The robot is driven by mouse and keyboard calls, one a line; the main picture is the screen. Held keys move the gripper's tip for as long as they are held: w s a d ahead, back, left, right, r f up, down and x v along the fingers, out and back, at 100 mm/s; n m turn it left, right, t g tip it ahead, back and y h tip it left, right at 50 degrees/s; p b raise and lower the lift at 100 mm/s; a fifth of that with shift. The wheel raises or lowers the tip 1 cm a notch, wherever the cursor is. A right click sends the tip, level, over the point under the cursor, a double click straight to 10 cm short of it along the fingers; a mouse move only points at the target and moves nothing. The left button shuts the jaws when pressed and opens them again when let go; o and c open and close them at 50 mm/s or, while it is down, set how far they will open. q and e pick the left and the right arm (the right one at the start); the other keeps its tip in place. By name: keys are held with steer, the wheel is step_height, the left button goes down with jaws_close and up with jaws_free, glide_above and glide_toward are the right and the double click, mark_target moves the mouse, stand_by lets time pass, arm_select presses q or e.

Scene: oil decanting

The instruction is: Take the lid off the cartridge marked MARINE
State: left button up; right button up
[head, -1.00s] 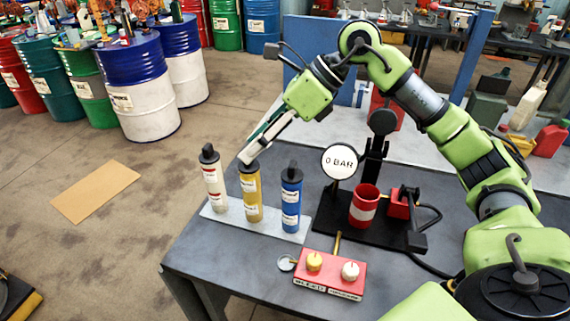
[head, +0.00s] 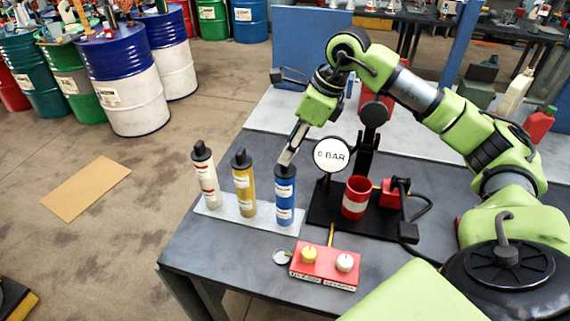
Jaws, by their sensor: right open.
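Three cartridges with black lids stand upright in a row: a white one (head: 206,184), a yellow one (head: 244,190) and a blue one (head: 285,200). Their labels are too small to read, so I cannot tell which is marked MARINE. My right gripper (head: 287,163) is open and points down at the black lid (head: 285,172) of the blue cartridge. Its fingers hide the top of that lid, and I cannot tell whether they touch it. The white and yellow cartridges have their lids on. My left gripper is not in view.
The cartridges stand on a light grey plate (head: 225,210) on the dark table (head: 215,255). To the right are a round gauge reading 0 BAR (head: 331,155), a red cup (head: 356,196) and a black stand. A red box with two knobs (head: 325,268) lies in front.

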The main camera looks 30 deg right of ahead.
steer(key=p+x, duration=0.2)
steer(key=x, duration=0.1)
steer(key=shift+s+a+f, duration=0.2)
steer(key=shift+s+f, duration=0.05)
steer(key=shift+s, duration=0.05)
steer(key=shift+w+a+f, duration=0.1)
steer(key=shift+w+f, duration=0.1)
steer(key=shift+f, duration=0.3)
steer(key=c, duration=0.8)
steer(key=shift+r, duration=0.1)
steer(key=shift+c, duration=0.2)
